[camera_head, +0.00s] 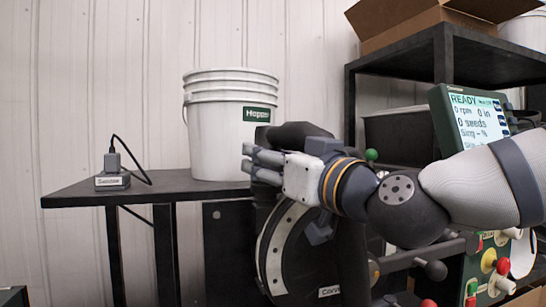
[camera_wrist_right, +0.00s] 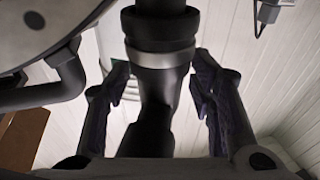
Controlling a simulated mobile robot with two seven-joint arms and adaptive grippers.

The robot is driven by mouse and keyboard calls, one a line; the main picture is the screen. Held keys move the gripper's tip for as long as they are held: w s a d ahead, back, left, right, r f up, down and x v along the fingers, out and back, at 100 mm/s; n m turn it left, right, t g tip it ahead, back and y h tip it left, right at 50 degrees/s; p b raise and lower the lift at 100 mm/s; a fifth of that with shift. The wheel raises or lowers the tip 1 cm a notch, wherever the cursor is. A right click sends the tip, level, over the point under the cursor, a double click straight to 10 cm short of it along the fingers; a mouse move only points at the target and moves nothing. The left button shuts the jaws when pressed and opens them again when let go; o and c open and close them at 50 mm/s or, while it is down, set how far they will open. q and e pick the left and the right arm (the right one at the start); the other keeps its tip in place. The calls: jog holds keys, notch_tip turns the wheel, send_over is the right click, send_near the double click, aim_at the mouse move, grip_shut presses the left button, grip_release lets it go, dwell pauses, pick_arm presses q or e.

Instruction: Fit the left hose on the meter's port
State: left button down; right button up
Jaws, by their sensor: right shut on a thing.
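The seed meter (camera_head: 277,262) is a dark round housing with a pale curved rim, at the lower middle of the head view. Part of its round face (camera_wrist_right: 50,22) shows at the upper left of the right wrist view. A thick black hose (camera_wrist_right: 152,115) with a wider ringed collar at its upper end runs between the fingers of my right gripper (camera_wrist_right: 157,85). In the head view, my right gripper (camera_head: 262,164) is beside the meter's top and is shut on the hose. The gripper hides the port; I cannot tell whether the hose is on it. My left gripper is out of view.
A white hopper bucket (camera_head: 222,130) stands on the dark table (camera_head: 75,193), with a small grey box (camera_head: 112,180) and its cable at left. A black shelf (camera_head: 402,62) and a lit monitor (camera_head: 474,120) stand at right, near my arm.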

jog(key=shift+f, duration=0.3)
jog(key=o, duration=1.6)
jog(key=v, duration=1.2)
